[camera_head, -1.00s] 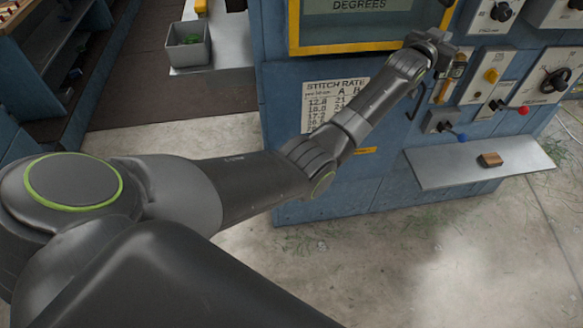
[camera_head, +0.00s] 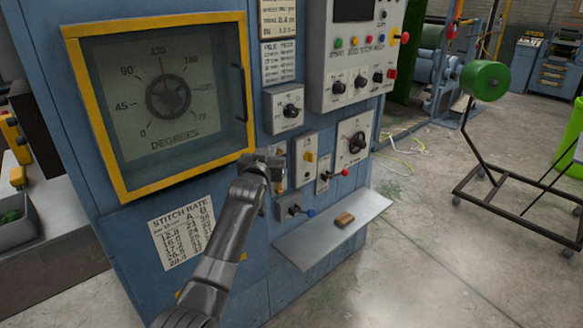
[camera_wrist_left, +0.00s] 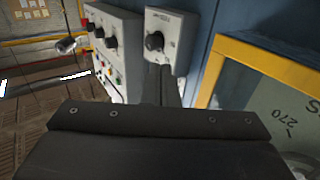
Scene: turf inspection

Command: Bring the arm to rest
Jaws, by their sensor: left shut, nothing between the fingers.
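My left arm comes in from the bottom of the head view, and its gripper (camera_head: 268,161) is in front of the blue machine cabinet (camera_head: 290,65). The gripper is shut and empty. It appears just left of the yellow-knob switch plate (camera_head: 309,157) and below a small dial box (camera_head: 286,108). I cannot tell how far it stands from the panel. In the left wrist view the dark gripper body fills the bottom, and the narrow shut fingers (camera_wrist_left: 168,88) point toward the panel. My right gripper is not in view.
A yellow-framed degrees gauge (camera_head: 168,98) is left of the gripper. A metal shelf (camera_head: 300,250) with a small brown block (camera_head: 345,219) juts out below the switches. A wheeled rack with a green roll (camera_head: 485,80) stands on the right. The floor between is mostly clear.

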